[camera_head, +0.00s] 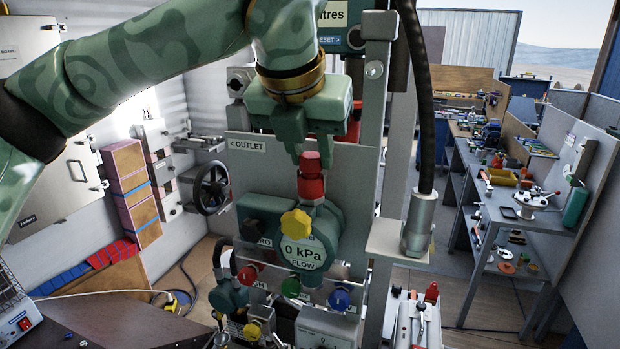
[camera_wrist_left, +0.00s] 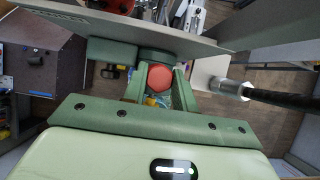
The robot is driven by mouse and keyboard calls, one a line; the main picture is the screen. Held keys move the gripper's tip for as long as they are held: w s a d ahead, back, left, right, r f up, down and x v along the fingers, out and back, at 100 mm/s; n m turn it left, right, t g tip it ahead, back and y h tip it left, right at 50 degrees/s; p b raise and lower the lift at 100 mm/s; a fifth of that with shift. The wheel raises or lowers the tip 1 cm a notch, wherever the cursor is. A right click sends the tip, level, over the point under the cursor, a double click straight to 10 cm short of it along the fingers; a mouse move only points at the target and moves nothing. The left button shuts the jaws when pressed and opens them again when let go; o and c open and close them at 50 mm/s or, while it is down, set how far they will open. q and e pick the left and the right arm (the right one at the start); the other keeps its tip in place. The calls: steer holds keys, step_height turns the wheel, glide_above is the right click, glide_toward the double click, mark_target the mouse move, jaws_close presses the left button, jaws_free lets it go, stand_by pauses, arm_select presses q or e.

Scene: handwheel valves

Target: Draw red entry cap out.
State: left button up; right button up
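The red entry cap (camera_head: 311,180) stands upright on top of the green gauge body (camera_head: 325,225) that reads 0 kPa. In the left wrist view the cap (camera_wrist_left: 160,77) shows as a round red top. My left gripper (camera_head: 311,156) comes from above, fingers pointing down, just over the top of the cap. In the wrist view its fingers (camera_wrist_left: 160,88) are spread on both sides of the cap, with small gaps; I see no grip on it. How far down the fingers reach beside the cap is hard to tell. My right gripper is in neither view.
A yellow knob (camera_head: 296,224) sits on the gauge front. Green (camera_head: 291,288) and blue (camera_head: 340,298) knobs are below. A grey plate marked OUTLET (camera_head: 247,146) stands behind. A black handwheel (camera_head: 211,188) is at left. A thick black cable (camera_head: 424,120) hangs at right above a bracket.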

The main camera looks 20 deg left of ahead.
mark_target(310, 156)
arm_select(q)
steer(key=shift+r, duration=0.3)
stand_by(0.5)
step_height(310, 156, up, 9)
steer(key=p, duration=0.7)
